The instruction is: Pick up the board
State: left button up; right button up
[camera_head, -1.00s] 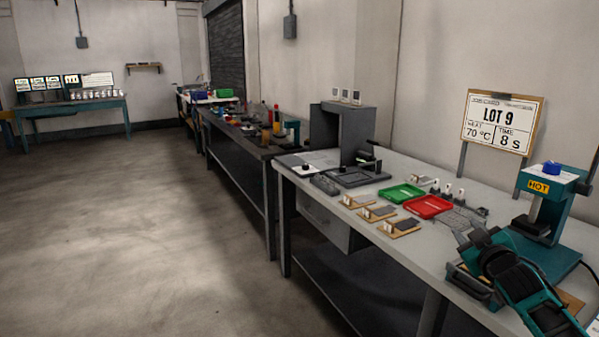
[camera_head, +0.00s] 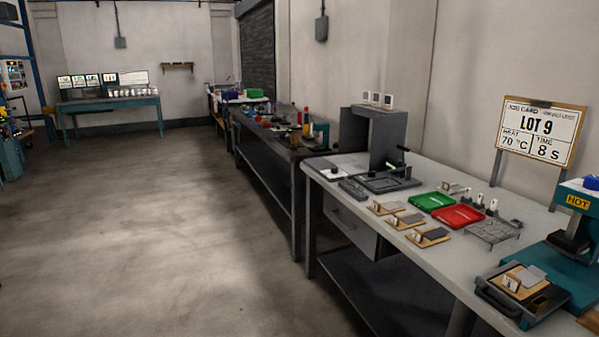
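Several small wooden boards, each with a grey plate and a white tag, are in view. Three boards stand in a row on the grey workbench: one at the back (camera_head: 386,207), one in the middle (camera_head: 406,221) and one in front (camera_head: 429,238). Another wooden board (camera_head: 524,283) lies in a dark tray (camera_head: 497,302) in front of the teal hot press (camera_head: 576,240). Part of a further wooden piece shows at the lower right edge. I cannot tell which board is meant. Neither of my grippers is in view.
A green tray (camera_head: 431,201), a red tray (camera_head: 458,216) and a wire rack (camera_head: 493,233) stand behind the boards. A grey box-shaped machine (camera_head: 373,140) is at the bench's far end. A job card (camera_head: 541,131) reads LOT 9, 70 °C, 8 s. The floor at left is clear.

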aim_at(520, 283)
jog(key=z, duration=1.25)
